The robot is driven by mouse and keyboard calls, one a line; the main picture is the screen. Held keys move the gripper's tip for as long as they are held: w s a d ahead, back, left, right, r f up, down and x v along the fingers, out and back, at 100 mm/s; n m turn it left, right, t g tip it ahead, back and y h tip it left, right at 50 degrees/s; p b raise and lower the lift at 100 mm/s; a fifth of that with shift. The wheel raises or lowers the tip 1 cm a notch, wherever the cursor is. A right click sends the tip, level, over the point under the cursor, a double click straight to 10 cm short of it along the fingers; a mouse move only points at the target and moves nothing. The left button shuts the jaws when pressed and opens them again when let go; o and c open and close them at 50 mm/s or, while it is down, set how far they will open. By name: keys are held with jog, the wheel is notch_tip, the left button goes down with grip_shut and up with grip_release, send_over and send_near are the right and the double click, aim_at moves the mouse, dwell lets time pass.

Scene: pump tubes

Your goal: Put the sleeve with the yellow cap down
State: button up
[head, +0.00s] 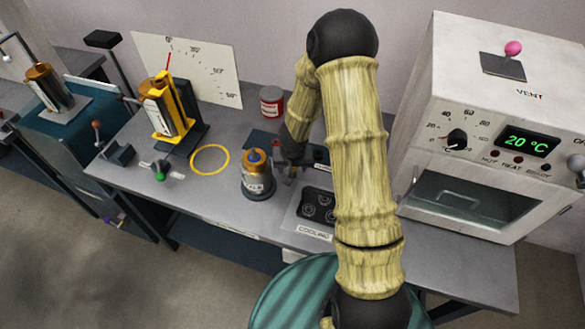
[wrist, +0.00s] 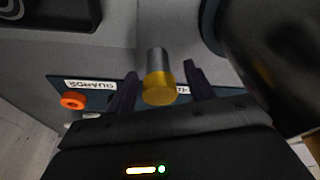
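The sleeve with the yellow cap (wrist: 159,88) shows in the wrist view, with its grey metal body (wrist: 156,60) running away from me behind the cap. The cap is between the two dark fingers of my gripper (wrist: 160,82). A gap shows on each side of the cap, so the fingers look open around it and not pressed on it.
A dark blue mat (wrist: 60,90) labelled GUARDS bears an orange ring (wrist: 73,101). A metal canister with an orange top (head: 257,178) stands close left of my gripper. The black cooling plate (head: 318,205) is at right, the oven (head: 420,170) beyond. A red can (head: 271,102) stands behind.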

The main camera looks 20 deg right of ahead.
jog(key=c, duration=1)
jog(key=shift+c, duration=0.2)
notch_tip(320, 180, up, 10)
jog(key=p, duration=0.9)
